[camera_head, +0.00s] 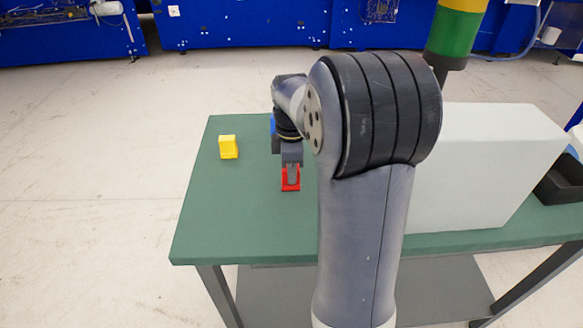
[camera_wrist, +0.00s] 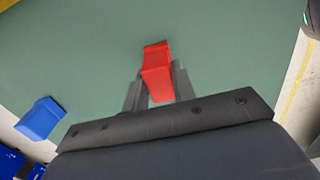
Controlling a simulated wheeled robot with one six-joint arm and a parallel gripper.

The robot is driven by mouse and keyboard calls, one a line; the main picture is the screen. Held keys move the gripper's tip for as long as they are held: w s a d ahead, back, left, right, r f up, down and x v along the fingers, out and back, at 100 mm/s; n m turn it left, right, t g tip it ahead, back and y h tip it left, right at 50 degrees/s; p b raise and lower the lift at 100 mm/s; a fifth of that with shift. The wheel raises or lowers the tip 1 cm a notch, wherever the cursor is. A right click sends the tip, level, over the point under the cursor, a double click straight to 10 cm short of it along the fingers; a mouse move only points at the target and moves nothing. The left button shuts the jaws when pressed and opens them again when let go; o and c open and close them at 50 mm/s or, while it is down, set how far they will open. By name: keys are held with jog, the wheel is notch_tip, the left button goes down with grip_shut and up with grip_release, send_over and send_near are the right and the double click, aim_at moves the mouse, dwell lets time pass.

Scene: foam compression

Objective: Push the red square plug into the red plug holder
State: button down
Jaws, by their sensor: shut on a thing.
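My gripper (camera_head: 291,173) points down at the green table, with its fingers shut on a red block. In the wrist view the red block (camera_wrist: 158,85) sits between the two grey fingers. A second red face (camera_wrist: 155,50) shows just beyond it, and I cannot clearly tell plug from holder there. In the head view red (camera_head: 290,187) shows around and below the fingertips, low at the tabletop. The fingers hide much of it, so how deep the plug sits cannot be seen.
A yellow block piece (camera_head: 228,148) stands on the green table (camera_head: 240,220) to the left. A blue block (camera_wrist: 40,118) lies left in the wrist view. A large white box (camera_head: 480,165) fills the table's right side. The front left of the table is clear.

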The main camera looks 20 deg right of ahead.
jog(key=c, duration=1.1)
grip_release()
jog(key=shift+f, duration=0.15)
jog(key=shift+r+p, duration=2.85)
jog(key=shift+r, duration=0.2)
notch_tip(320, 180, up, 11)
jog(key=shift+f, duration=0.15)
